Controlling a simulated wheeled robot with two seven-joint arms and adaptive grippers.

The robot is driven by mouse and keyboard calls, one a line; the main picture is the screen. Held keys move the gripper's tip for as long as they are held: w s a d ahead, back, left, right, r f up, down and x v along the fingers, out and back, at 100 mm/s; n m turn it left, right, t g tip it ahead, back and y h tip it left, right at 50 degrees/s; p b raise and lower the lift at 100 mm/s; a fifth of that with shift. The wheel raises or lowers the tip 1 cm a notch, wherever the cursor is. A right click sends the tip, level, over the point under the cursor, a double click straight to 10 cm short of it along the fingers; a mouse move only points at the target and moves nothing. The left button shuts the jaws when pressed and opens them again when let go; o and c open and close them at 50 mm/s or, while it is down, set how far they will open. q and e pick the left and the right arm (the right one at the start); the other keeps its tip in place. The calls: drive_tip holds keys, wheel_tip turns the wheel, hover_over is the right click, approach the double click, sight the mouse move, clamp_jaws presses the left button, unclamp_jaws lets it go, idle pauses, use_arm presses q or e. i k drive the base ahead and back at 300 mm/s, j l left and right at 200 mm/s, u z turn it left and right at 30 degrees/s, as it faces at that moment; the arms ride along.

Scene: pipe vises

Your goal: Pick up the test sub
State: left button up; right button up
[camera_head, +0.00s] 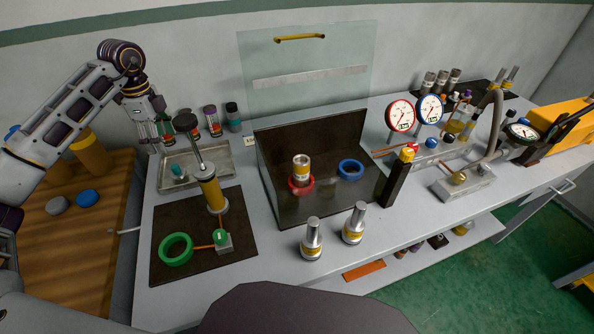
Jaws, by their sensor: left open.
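Two silver fittings with yellow bands, which look like test subs, stand upright at the table's front edge: a left one (312,240) and a right one (354,224). A similar yellow-banded piece (301,168) stands in a red ring (301,184) inside the dark open-fronted box (312,205). I cannot tell which of these is the test sub. My left gripper (155,141) is open and empty at the upper left, above the table's back left, near the small bottles and well away from the fittings. My right gripper is out of view.
A yellow hand pump (210,190) and green ring (176,249) are on a dark mat (165,220). A metal tray (223,164) lies behind. A clear raised shield (345,55) is above the box. Gauges (400,116) and a black post (396,180) stand right.

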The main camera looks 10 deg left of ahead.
sight(301, 162)
drive_tip(key=k, duration=1)
